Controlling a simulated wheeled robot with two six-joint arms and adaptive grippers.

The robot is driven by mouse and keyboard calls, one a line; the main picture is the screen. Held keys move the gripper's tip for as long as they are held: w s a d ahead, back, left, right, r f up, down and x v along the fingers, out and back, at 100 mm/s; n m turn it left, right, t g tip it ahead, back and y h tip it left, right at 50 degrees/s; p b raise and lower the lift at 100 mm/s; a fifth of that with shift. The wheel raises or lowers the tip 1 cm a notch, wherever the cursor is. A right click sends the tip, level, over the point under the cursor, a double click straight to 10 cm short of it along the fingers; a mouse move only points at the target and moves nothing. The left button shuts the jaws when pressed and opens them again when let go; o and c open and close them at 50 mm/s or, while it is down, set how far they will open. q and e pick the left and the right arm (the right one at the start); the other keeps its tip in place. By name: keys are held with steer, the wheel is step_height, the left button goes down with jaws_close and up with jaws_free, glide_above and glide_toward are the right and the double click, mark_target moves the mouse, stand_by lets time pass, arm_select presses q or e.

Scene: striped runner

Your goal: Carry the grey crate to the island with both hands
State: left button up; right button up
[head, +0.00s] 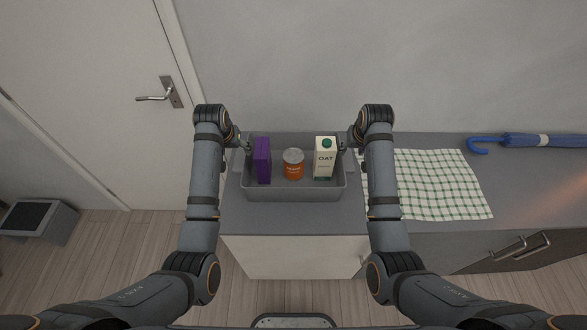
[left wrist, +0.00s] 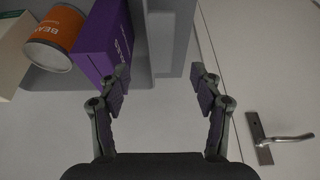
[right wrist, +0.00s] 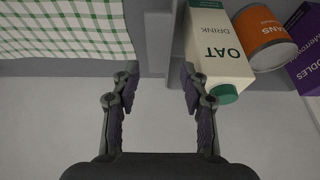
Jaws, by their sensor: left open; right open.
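The grey crate (head: 290,194) sits on the grey counter in the head view, holding a purple box (head: 262,160), an orange can (head: 293,165) and an oat drink carton (head: 325,158). My left gripper (head: 245,143) is open at the crate's left side. In the left wrist view, its fingers (left wrist: 162,78) are apart, with the crate's wall (left wrist: 172,45) reaching up between them. My right gripper (head: 343,146) is open at the crate's right side. In the right wrist view, its fingers (right wrist: 160,75) stand either side of the crate's wall (right wrist: 178,40). I cannot tell whether either touches it.
A green checked cloth (head: 440,183) lies on the counter (head: 300,218) right of the crate. A blue umbrella (head: 540,140) lies at the back right. A door (head: 90,90) with a handle stands at left, and a grey bin-like object (head: 45,222) is on the floor.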

mark_target(240, 158)
arm_select(q)
steer(key=x, duration=0.9)
steer(key=shift+w+f, duration=0.15)
steer(key=shift+f, duration=0.2)
arm_select(e)
steer(key=x, duration=0.9)
steer(key=shift+w+f, duration=0.15)
steer(key=shift+f, duration=0.2)
arm_select(q)
steer(key=c, duration=0.9)
arm_select(e)
steer(key=c, duration=0.9)
arm_select(q)
jaws_close()
arm_select(e)
jaws_close()
